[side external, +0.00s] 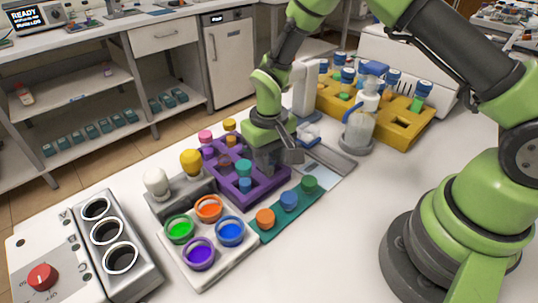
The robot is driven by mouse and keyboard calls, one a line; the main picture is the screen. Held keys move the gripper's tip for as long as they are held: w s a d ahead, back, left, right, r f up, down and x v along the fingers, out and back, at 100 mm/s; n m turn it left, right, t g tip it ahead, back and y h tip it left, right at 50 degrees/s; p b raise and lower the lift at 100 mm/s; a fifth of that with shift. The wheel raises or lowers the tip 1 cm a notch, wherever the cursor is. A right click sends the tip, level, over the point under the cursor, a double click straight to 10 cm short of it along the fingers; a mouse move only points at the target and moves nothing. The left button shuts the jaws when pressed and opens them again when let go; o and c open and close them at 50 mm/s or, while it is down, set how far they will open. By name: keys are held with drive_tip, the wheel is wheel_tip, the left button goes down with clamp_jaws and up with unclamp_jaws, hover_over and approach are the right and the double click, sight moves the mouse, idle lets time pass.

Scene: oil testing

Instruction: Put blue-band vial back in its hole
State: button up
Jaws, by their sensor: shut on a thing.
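My gripper (283,155) is low over the right side of the purple rack (236,200), pointing down. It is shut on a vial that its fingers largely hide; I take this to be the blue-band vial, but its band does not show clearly. A blue-topped vial (243,167) stands in the rack just left of my gripper. The hole under my gripper is hidden, so I cannot tell whether the held vial is inside it or above it.
A white tray (190,272) with several coloured cups and a green strip (268,234) with three coloured caps lie in front. A grey block with white and yellow bulbs (191,162) is left. A pump bottle (362,120) and yellow rack (430,134) stand behind right.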

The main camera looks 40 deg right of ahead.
drive_tip(key=o, duration=1.1)
drive_tip(key=shift+c, duration=0.2)
drive_tip(key=shift+r, duration=0.1)
drive_tip(key=shift+r, duration=0.35)
wheel_tip(320, 180, up, 9)
drive_tip(key=shift+r, duration=0.15)
drive_tip(key=s+d+r+t, duration=0.15)
drive_tip(key=s+r, duration=0.25)
drive_tip(key=r, duration=0.6)
drive_tip(key=s+r+m+t+y, duration=0.1)
drive_tip(key=s+r+t, duration=0.1)
drive_tip(key=s, duration=0.5)
drive_tip(key=s+d+r+m+t+y, duration=0.1)
drive_tip(key=s+r+t, duration=0.2)
drive_tip(key=s+r, duration=0.2)
drive_tip(key=s, duration=0.3)
drive_tip(key=shift+s+d+t, duration=0.15)
drive_tip(key=shift+s+t, duration=0.15)
drive_tip(key=shift+t, duration=0.05)
